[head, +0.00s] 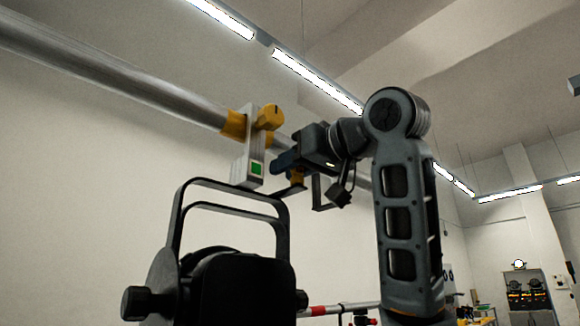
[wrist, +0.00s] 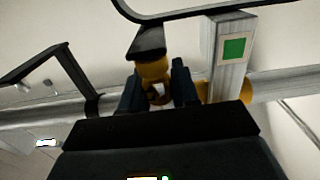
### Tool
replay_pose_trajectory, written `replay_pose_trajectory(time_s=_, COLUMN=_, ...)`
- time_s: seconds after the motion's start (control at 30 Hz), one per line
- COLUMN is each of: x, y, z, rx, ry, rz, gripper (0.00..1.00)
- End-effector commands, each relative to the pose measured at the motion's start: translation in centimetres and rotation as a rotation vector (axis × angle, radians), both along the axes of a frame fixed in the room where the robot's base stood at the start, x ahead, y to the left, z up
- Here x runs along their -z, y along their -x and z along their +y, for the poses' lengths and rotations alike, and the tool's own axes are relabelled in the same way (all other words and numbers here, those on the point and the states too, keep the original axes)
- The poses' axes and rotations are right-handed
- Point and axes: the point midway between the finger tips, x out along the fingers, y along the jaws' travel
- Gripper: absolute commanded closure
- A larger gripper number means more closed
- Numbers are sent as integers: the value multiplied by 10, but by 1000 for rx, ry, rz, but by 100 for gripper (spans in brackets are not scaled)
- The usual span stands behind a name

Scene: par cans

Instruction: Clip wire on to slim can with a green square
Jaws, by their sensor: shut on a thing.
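A grey clamp (head: 249,150) with a green square (head: 257,169) hangs on the pipe, with a yellow knob (head: 270,117) beside it. Below it is a black can (head: 225,285) with a looped black yoke (head: 232,187). My gripper (head: 282,163) is just right of the clamp, under the pipe. In the wrist view my gripper (wrist: 157,92) is shut on a yellow piece (wrist: 153,71) with a dark flat end (wrist: 147,42). The green square (wrist: 234,49) shows just right of the fingers. I cannot make out a separate wire.
The metal pipe (head: 110,80) runs from upper left, passing behind my gripper. A black frame (wrist: 38,62) hangs at the left in the wrist view. Equipment (head: 525,292) stands far off at the lower right. Open air lies left of the can.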

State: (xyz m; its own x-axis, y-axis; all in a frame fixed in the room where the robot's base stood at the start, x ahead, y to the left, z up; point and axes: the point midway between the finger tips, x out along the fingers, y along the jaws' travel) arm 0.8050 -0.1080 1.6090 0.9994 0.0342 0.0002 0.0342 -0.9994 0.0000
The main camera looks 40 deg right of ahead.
Motion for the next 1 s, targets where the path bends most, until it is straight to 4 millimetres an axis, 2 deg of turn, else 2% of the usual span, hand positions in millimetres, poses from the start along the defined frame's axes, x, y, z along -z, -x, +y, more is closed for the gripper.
replay_pose_trajectory(time_s=0.37, x=1, y=0, z=0, rx=0, ry=0, rz=1, gripper=100)
replay_pose_trajectory(time_s=0.4, x=1, y=0, z=0, rx=0, ry=0, rz=1, gripper=67)
replay_pose_trajectory(time_s=0.6, x=1, y=0, z=0, rx=0, ry=0, rz=1, gripper=48)
replay_pose_trajectory(time_s=0.7, x=1, y=0, z=0, rx=0, ry=0, rz=1, gripper=40)
replay_pose_trajectory(time_s=1.0, x=1, y=4, z=0, rx=0, ry=1, rz=-1, gripper=40)
